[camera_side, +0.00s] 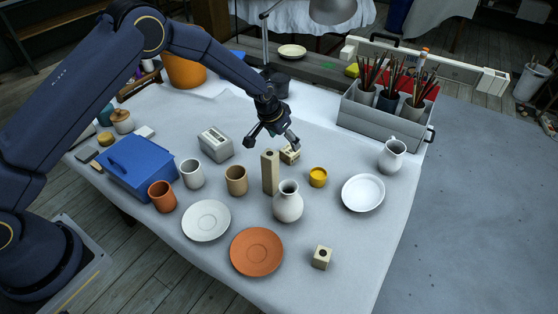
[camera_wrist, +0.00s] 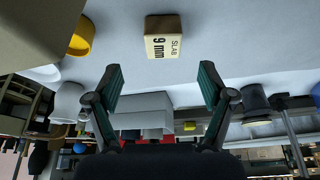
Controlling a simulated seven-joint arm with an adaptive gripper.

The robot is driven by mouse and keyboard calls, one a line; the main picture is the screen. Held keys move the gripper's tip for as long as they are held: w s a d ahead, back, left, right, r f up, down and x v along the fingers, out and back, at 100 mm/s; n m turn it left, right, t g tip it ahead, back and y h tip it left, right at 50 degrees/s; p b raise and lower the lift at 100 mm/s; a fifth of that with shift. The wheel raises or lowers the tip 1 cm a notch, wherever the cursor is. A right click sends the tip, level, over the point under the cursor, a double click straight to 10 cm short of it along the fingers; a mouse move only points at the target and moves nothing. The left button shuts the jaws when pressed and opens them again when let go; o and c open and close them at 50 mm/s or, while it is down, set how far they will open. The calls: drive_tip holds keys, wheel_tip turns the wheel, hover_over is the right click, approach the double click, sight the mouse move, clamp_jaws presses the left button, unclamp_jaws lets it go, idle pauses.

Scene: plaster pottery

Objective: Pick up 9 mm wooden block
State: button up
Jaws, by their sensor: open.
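The 9 mm wooden block (camera_wrist: 163,37) is small and pale, with "SLAB 9 mm" printed on its face in the wrist view. In the side view, the block (camera_side: 290,155) sits on the white-covered table just behind and right of a tall wooden block (camera_side: 270,175). My gripper (camera_side: 271,141) is open and empty, just above and left of the small block. In the wrist view, the gripper (camera_wrist: 160,72) has its fingers spread wide, with the block between their lines but beyond the tips, not touching.
The tall wooden block stands close to my gripper, with a white vase (camera_side: 288,203) in front. A yellow cup (camera_side: 318,177) is to the right. A grey box (camera_side: 216,145) stands left. A brush caddy (camera_side: 385,118) is at the back right. Plates and cups fill the front left.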

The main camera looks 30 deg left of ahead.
sight(288, 151)
drive_tip(key=x, duration=0.7)
drive_tip(key=shift+a+f, duration=0.3)
drive_tip(key=shift+f, duration=0.1)
drive_tip(key=shift+c, duration=0.4)
drive_tip(key=c, duration=1.2)
